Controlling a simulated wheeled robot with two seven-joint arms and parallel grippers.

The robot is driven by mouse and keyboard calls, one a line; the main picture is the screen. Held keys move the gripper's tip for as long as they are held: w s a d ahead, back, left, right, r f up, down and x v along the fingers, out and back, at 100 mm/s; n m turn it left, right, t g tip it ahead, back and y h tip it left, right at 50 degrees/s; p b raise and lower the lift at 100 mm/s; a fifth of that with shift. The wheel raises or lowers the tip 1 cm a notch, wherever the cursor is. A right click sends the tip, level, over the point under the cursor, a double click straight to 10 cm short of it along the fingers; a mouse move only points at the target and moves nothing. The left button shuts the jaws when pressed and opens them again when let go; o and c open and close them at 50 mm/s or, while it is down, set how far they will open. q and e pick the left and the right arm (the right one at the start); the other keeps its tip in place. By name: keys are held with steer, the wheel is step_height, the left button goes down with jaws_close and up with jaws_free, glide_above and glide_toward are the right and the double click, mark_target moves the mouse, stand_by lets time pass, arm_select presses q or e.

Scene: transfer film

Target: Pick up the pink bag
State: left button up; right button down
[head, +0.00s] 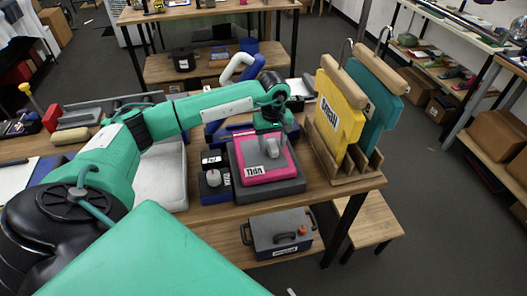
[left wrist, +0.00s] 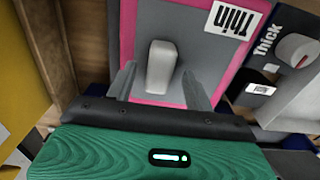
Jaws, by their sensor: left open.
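A flat pink-edged piece (head: 250,176) with a grey middle and a "Thin" label lies on a dark block on the table; nothing in view looks plainly like a bag. It also shows in the left wrist view (left wrist: 126,30). A light grey upright knob (left wrist: 160,66) stands on its middle. My left gripper (left wrist: 162,85) is open, pointing down over the piece, with one finger on each side of the knob in the picture. I cannot tell whether the fingers touch it. My right gripper is not in view.
A wooden rack (head: 352,175) with yellow (head: 335,115) and teal (head: 385,100) hooked boards stands close on the right. A small dark unit with a round knob (head: 213,178) lies left of the pink piece. A grey toolbox (head: 280,235) sits on the lower shelf.

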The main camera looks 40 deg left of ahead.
arm_select(q)
steer(key=shift+d+f, duration=0.1)
steer(key=shift+f, duration=0.65)
jaws_close()
steer(key=shift+r, duration=0.1)
